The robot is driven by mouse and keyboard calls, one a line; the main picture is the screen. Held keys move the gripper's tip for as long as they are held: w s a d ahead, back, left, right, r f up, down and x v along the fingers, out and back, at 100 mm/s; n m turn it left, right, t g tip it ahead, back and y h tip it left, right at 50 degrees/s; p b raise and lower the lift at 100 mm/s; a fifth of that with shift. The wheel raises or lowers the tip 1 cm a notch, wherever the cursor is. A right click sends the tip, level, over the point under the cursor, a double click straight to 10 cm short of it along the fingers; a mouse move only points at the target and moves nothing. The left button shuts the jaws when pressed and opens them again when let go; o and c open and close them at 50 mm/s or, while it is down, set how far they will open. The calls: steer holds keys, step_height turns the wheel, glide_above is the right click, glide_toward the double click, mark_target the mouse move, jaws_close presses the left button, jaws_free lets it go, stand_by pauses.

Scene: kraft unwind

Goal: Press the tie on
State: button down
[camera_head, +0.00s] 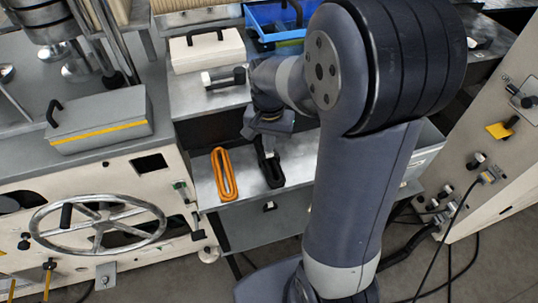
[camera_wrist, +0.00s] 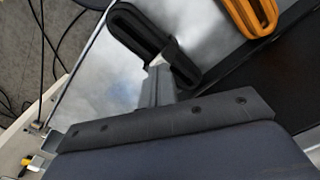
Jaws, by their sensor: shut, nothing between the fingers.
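A black looped strap (camera_head: 273,174) lies on the metal shelf, with an orange looped strap (camera_head: 224,175) to its left. I cannot tell which of them, if either, is the tie. My gripper (camera_head: 268,151) points down over the far end of the black strap. In the wrist view my shut, empty gripper (camera_wrist: 157,70) has its tips at the black strap (camera_wrist: 132,28), touching or very close to it; I cannot tell which. The orange strap (camera_wrist: 252,14) lies apart at the top right of that view.
The metal shelf (camera_head: 205,187) has bare room around the straps. Behind it stand a white case (camera_head: 207,52) and a blue bin (camera_head: 270,20). A machine with a handwheel (camera_head: 98,224) is at the left. A panel with knobs and cables (camera_head: 490,150) is at the right.

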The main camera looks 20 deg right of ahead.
steer(key=shift+f, duration=0.4)
stand_by(1.4)
steer(key=shift+r, duration=0.1)
step_height(320, 180, up, 7)
steer(key=p, duration=0.5)
steer(key=shift+p, duration=0.35)
step_height(320, 180, down, 7)
steer(key=b, duration=0.6)
stand_by(0.4)
